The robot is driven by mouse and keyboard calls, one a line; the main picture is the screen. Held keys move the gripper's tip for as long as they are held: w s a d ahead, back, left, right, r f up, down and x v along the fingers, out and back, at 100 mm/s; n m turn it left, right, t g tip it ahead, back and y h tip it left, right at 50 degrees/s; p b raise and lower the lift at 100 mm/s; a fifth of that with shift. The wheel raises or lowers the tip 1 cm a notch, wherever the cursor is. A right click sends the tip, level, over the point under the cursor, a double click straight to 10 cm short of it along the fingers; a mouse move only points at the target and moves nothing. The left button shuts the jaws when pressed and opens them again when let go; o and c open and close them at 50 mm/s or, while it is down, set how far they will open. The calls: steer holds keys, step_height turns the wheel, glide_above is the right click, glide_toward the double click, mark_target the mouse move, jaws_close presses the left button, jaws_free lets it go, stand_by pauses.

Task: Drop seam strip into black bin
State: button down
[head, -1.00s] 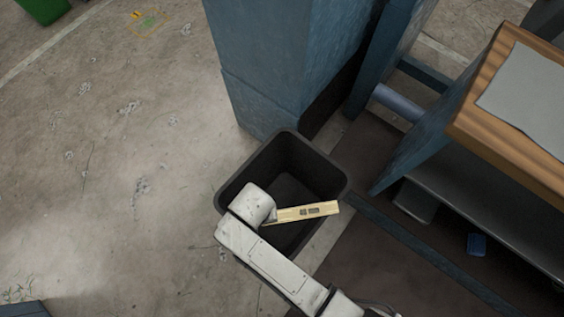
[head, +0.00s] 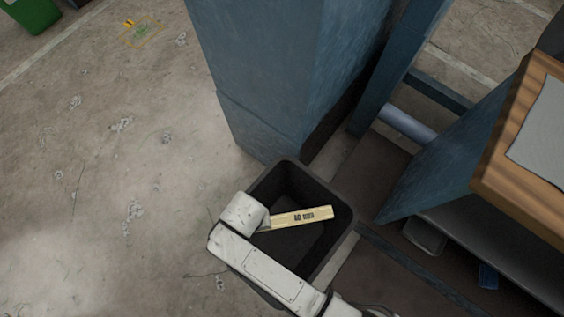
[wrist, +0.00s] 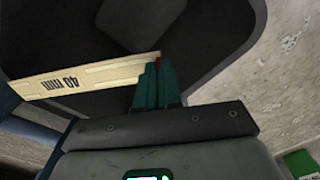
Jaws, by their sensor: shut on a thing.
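The seam strip (head: 301,217) is a pale yellow flat piece with dark lettering. In the wrist view the strip (wrist: 85,78) reads "40 mm" and reaches left from my gripper (wrist: 158,65). The teal fingers are close together and shut on the strip's right end. The black bin (head: 340,205) stands open on the floor, and the strip is over its mouth. In the wrist view the bin's rim (wrist: 258,25) curves around the strip and fingers. In the head view the fingers are hidden behind my white arm.
A blue column (head: 265,75) stands right behind the bin. A workbench with a wooden top (head: 500,165) and grey sheet is at right, with a shelf under it. The concrete floor (head: 90,190) at left is open. A green container (head: 30,14) is at far left.

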steer(key=shift+f+b, duration=1.85)
steer(key=shift+f, duration=0.3)
steer(key=c, duration=1.2)
jaws_free()
step_height(320, 180, up, 11)
steer(key=p, duration=0.3)
